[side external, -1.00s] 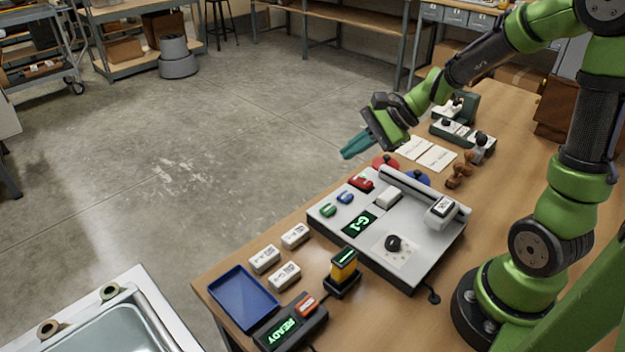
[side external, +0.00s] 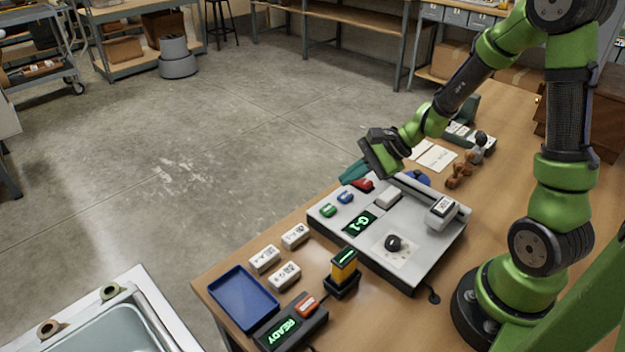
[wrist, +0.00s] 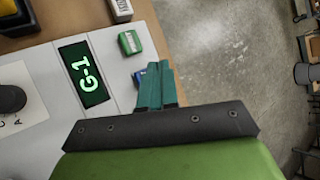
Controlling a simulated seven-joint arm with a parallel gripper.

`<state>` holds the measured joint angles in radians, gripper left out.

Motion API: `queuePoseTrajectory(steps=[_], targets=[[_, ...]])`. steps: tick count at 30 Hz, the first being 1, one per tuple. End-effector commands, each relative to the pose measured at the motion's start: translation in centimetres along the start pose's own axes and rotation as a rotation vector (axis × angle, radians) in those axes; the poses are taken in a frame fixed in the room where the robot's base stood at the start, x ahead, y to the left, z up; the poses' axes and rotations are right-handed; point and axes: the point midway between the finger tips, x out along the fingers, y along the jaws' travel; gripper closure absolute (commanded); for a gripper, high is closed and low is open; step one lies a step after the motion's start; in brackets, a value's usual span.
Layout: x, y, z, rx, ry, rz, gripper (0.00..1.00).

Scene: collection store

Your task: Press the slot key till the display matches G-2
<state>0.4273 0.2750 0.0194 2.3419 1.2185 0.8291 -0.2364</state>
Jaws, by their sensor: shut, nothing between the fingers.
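The grey console (side external: 420,262) stands on the bench. Its dark display (side external: 360,222) reads G-1 in green; the wrist view shows the same display (wrist: 83,74). Along the console's left edge are a green key (side external: 328,210), a blue key (side external: 345,197) and a red key (side external: 363,185); which is the slot key I cannot read. My gripper (side external: 348,176) is shut and empty, with teal fingers just above and beyond the blue and red keys. In the wrist view the fingers (wrist: 157,75) partly cover the blue key (wrist: 138,77), and the green key (wrist: 130,42) is clear.
A black knob (side external: 393,243) and a raised stamp-like arm (side external: 440,207) are on the console. A blue tray (side external: 243,300), white labelled blocks (side external: 264,259), a yellow-and-black device (side external: 343,270) and a READY box (side external: 290,326) lie nearer. Open floor lies left of the bench.

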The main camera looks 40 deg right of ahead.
Motion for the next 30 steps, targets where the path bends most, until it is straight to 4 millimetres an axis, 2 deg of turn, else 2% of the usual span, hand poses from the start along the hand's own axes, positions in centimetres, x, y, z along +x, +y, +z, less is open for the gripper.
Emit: queuePoseTrajectory(steps=[7, 30], targets=[[1.01, 0.79, -0.77, 0.001, 0.001, 0.001, 1.0], [1.05, 0.79, -0.81, 0.0, 0.002, 0.0, 1.0]])
